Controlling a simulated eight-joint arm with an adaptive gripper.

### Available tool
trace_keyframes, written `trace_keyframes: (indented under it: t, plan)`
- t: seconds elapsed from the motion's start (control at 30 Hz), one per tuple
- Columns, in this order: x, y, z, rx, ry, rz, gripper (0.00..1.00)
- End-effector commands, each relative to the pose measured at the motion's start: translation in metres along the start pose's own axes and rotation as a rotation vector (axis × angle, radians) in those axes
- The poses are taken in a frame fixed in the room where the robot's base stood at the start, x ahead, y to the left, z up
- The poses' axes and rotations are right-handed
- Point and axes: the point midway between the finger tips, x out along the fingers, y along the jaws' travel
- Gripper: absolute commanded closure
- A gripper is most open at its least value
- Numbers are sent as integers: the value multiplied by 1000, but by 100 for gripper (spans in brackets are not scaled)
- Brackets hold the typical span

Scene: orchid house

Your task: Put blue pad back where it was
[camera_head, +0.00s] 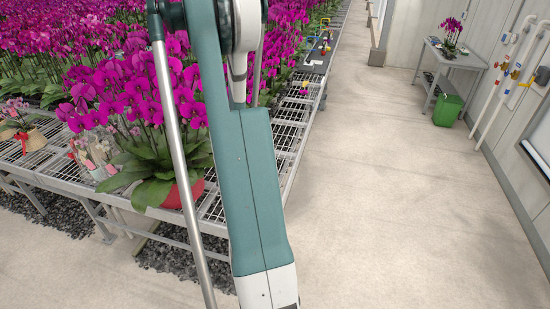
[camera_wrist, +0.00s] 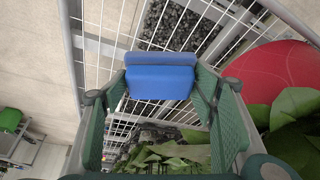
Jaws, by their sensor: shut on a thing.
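The blue pad (camera_wrist: 160,82) is held between the two fingers of my gripper (camera_wrist: 160,88) in the wrist view. It spans the gap between the green fingers, over the white wire mesh of the bench (camera_wrist: 115,30). I cannot tell whether it touches the mesh. In the head view neither the pad nor my gripper shows; my arm crosses the middle of the picture.
A red pot (camera_wrist: 285,72) with green leaves is close on the right in the wrist view. In the head view the bench (camera_head: 290,130) carries many magenta orchids (camera_head: 150,85). A side table (camera_head: 455,57) and green bin (camera_head: 447,110) stand across the clear floor.

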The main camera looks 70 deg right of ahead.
Motion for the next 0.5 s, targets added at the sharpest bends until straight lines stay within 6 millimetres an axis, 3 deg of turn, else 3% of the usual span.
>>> trace_keyframes:
  t: [0.37, 0.5]
  plan:
    - [12, 84, -44, 120, 3, 52, 54]
    - [24, 114, -70, 162, 4, 71, 54]
